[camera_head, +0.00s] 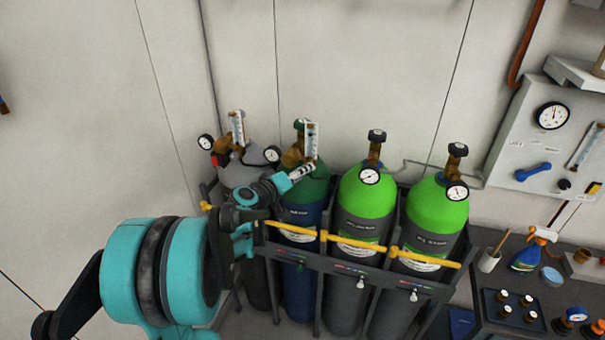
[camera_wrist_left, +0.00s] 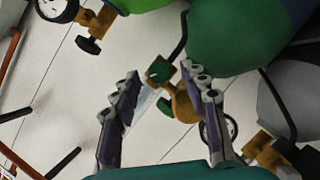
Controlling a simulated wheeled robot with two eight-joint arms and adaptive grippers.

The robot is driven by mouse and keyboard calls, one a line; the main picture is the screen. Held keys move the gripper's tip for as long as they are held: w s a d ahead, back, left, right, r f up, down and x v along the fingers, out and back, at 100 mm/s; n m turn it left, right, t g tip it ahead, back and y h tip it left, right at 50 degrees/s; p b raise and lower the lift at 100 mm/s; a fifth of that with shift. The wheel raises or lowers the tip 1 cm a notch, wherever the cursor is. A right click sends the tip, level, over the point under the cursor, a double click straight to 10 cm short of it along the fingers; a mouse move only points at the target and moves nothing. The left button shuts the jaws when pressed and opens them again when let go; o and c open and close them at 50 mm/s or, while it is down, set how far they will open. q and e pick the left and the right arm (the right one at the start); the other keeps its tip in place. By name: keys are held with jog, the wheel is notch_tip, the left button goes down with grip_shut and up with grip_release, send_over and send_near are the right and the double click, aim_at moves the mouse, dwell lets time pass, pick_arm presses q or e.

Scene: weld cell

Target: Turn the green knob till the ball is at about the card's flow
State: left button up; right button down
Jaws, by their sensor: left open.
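The green knob (camera_wrist_left: 159,70) shows between and beyond my left gripper's fingers in the left wrist view, on a brass fitting (camera_wrist_left: 183,103). In the head view a green knob (camera_head: 299,124) tops the brass regulator on the second cylinder (camera_head: 316,188) from the left. A clear flow tube (camera_head: 312,141) stands upright beside it. My left gripper (camera_head: 302,172) is open, just in front of and below the tube; it also shows in the left wrist view (camera_wrist_left: 164,92), with its fingers apart. The ball and the card's figure cannot be made out.
A grey cylinder (camera_head: 243,172) with another flow tube (camera_head: 237,128) stands to the left. Two bright green cylinders (camera_head: 367,193) (camera_head: 437,205) with gauges stand to the right. Yellow straps (camera_head: 345,243) cross the dark rack. A gauge panel (camera_head: 550,150) and a bench lie far right.

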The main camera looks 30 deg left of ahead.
pick_arm(q)
jog(key=v, duration=1.1)
jog(key=shift+s, duration=0.15)
jog(key=shift+r, duration=0.1)
jog(key=s+d+f+m+g+h+b, duration=0.1)
jog(key=d+f+m+g+h+b, duration=0.15)
jog(key=d+f, duration=0.55)
jog(key=s+d+f+m+g+y+b, duration=0.3)
jog(key=s+d+f+m+g+b, duration=0.2)
jog(key=s+d+f, duration=0.7)
jog(key=s+d+m+b, duration=0.2)
jog(key=s+b, duration=0.1)
jog(key=shift+d+f, duration=0.2)
jog(key=shift+d, duration=0.15)
jog(key=shift+w+g+y, duration=0.1)
jog(key=shift+g+y, duration=0.15)
